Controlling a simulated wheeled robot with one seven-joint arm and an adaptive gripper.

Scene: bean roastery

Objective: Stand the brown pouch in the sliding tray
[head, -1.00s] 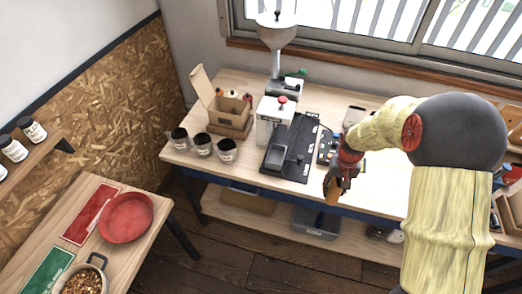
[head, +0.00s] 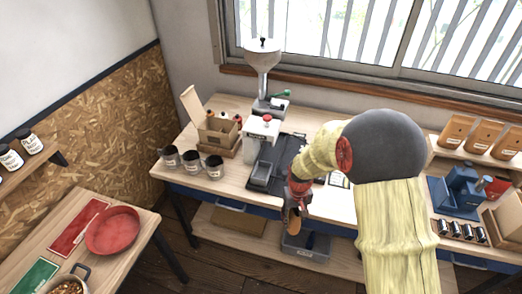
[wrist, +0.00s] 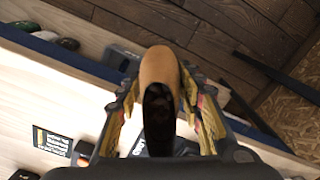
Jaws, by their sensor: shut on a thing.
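The brown pouch (head: 292,221) hangs in my gripper (head: 295,207), in front of the bench's front edge. In the wrist view the tan pouch (wrist: 160,68) stands between the two fingers of my gripper (wrist: 162,108), which is shut on it; its near end looks dark. The sliding tray, a small grey open tray (head: 261,173), sits on a black base below the white sealing machine, left of and behind the pouch. It looks empty. My arm hides part of the bench to the right of the tray.
Three dark cups (head: 192,160) stand left of the machine, with an open cardboard box (head: 218,130) behind them. A tall hopper (head: 262,60) rises behind the machine. Brown pouches (head: 484,136) stand on a rack at right. A grey bin (head: 306,246) sits on the lower shelf.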

